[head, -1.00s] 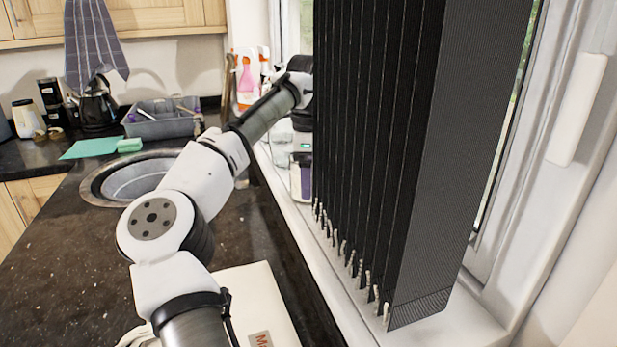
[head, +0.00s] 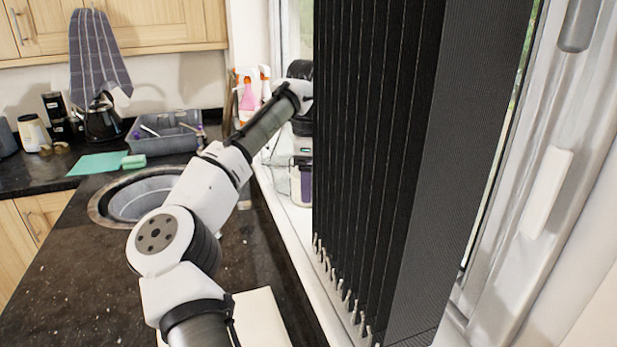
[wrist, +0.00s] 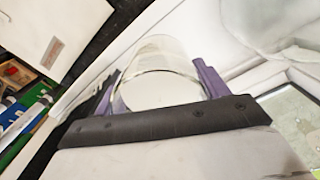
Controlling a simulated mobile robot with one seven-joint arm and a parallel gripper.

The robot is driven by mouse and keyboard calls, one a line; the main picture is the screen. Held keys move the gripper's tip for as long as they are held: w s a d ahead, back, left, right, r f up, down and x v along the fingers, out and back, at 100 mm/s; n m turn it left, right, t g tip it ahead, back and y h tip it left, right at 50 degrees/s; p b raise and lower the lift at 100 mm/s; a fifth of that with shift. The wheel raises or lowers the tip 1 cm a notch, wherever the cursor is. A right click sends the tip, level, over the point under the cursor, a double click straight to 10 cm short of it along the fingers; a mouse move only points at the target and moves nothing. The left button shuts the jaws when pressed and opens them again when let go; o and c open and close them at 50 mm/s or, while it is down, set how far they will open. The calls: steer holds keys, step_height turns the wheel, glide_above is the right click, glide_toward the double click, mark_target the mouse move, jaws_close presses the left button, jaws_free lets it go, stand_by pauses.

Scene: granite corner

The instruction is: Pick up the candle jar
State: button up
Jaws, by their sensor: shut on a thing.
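The candle jar (wrist: 160,88) is a clear glass jar with a pale inside, seen close in the wrist view. My gripper (wrist: 155,76) is shut on it, with one purple finger on each side of the glass. In the head view my gripper (head: 303,185) points down by the window, above or at the white sill, partly hidden by the dark blind. The jar is hard to make out there, and I cannot tell whether it touches the sill.
The black vertical blind (head: 375,150) hangs close to the right of my gripper. A pink spray bottle (head: 248,100) stands behind my arm. The sink (head: 140,200) and a grey dish tub (head: 165,135) are left. A pale book or box (head: 262,318) lies on the counter.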

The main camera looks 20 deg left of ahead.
step_height(320, 180, up, 9)
steer(key=p, duration=0.4)
steer(key=shift+r, duration=1.1)
